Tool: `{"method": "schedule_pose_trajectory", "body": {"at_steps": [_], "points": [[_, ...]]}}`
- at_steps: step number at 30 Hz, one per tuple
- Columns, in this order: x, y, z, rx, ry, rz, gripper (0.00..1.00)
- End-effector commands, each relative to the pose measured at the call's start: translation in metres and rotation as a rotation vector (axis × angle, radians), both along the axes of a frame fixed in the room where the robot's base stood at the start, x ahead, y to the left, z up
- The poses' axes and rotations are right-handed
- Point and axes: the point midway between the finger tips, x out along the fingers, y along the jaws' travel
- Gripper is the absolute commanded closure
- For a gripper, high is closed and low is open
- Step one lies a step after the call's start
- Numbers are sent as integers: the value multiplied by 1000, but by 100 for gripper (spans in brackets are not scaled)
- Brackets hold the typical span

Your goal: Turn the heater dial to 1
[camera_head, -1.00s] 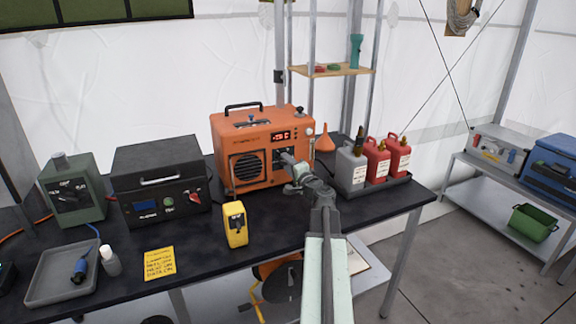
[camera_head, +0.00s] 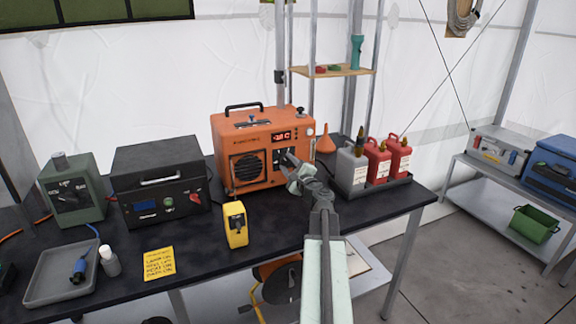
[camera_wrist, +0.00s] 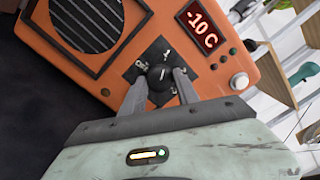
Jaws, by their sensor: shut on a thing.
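The orange heater (camera_head: 262,145) stands at the back of the black table, with a round dark grille and a red lit display reading about -10 C in the wrist view (camera_wrist: 203,28). Its black dial (camera_wrist: 160,84) sits on a dark square plate below the display, with pale markings around it. My gripper (camera_wrist: 160,90) is at the heater's front with its two fingers on either side of the dial, shut on it. The fingers hide part of the dial, and I cannot read which mark it points to. In the head view my gripper (camera_head: 290,160) covers most of the dial.
A grey can (camera_head: 351,169) and red cans (camera_head: 378,163) stand in a tray just right of my arm. A yellow device (camera_head: 236,226) stands in front of the heater. A black box (camera_head: 160,182) is to its left. An orange funnel (camera_head: 325,141) is behind.

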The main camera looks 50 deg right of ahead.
Motion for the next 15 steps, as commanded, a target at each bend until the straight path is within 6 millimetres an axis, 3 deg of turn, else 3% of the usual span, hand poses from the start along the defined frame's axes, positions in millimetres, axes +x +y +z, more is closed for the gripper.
{"method": "schedule_pose_trajectory", "body": {"at_steps": [15], "points": [[-1,0,-1,28,-10,-2,100]]}}
